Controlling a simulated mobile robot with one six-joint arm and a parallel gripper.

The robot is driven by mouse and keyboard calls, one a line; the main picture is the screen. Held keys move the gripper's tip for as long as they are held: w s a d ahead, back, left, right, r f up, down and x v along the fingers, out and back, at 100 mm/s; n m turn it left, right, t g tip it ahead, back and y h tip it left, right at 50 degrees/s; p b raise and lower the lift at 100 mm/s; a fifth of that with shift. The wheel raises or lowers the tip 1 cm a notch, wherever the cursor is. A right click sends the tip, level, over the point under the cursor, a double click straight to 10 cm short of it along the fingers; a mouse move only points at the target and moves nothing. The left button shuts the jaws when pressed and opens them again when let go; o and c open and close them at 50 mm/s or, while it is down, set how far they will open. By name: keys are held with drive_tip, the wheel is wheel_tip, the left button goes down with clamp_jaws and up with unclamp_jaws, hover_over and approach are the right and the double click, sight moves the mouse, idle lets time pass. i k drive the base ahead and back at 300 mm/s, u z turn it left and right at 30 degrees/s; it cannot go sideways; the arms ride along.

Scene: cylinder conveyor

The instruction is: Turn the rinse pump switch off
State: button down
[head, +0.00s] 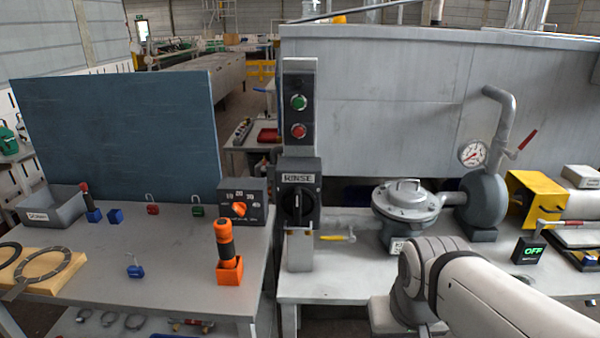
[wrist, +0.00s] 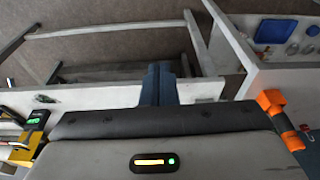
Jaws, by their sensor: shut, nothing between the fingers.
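The rinse pump switch (head: 298,203) is a dark box with a black rotary knob and a white RINSE label, on a grey post in the middle of the head view. Its knob stands about upright; small marks around it are too small to read. My gripper (wrist: 159,82) shows in the wrist view as two blue-grey fingers, shut and empty. It points down past a pale table edge. The switch is not seen in the wrist view. In the head view my pale arm reaches in from the lower right, below and right of the switch, and hides part of the right bench.
Above the switch is a panel with green and red buttons (head: 299,116). An orange-handled tool stands in an orange holder (head: 229,270) on the left bench, beside a dial box (head: 241,200). A yellow-handled valve (head: 340,238) and a round metal housing (head: 407,203) are to the right.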

sight(298, 201)
drive_tip(key=u, duration=2.2)
drive_tip(key=k, duration=1.25)
drive_tip(key=z, duration=1)
drive_tip(key=i, duration=1)
drive_tip(key=z, duration=0.05)
